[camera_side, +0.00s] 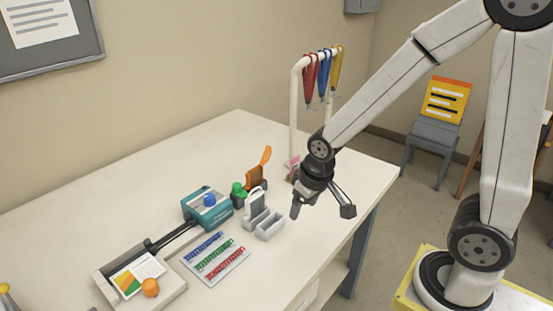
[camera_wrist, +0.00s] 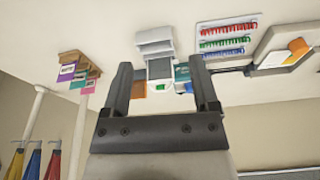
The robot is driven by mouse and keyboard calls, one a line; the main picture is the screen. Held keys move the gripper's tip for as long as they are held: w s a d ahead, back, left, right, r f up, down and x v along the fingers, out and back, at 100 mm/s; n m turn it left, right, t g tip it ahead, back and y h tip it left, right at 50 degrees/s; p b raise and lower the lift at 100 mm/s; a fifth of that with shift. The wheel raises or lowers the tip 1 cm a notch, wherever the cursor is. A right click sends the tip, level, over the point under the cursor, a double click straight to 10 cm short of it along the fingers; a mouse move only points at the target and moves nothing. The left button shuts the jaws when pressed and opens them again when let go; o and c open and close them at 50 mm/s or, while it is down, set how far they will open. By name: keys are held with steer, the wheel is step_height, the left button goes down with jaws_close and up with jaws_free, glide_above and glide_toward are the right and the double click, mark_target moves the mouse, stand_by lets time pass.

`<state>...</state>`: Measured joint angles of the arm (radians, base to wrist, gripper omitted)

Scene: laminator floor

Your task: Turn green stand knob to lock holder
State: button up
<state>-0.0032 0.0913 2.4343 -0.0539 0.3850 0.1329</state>
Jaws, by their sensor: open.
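The green knob (camera_side: 238,191) stands on the white table between a teal block and a light grey holder (camera_side: 255,204). In the wrist view a small patch of green (camera_wrist: 160,87) shows between my fingers, below the grey holder (camera_wrist: 155,45); most of the stand is hidden there. My gripper (camera_side: 300,205) hangs above the table, to the right of the knob and holder and apart from both. Its two fingers are spread with nothing between them, as the wrist view also shows (camera_wrist: 160,66).
A teal block with a blue knob (camera_side: 208,200), an orange item (camera_side: 257,170) and a grey bin (camera_side: 269,226) crowd the knob. A white rack (camera_side: 294,115) holds coloured straps behind.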

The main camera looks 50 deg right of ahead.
steer(key=w+d+m+h, duration=0.1)
steer(key=w+m, duration=0.2)
steer(key=w, duration=0.9)
steer(key=m+h, duration=0.2)
steer(key=m, duration=0.3)
glide_toward(237, 185)
steer(key=shift+d+f+t, duration=0.2)
steer(key=shift+f+t, duration=0.1)
steer(key=shift+f, duration=0.5)
steer(key=shift+x, duration=3.9)
jaws_close()
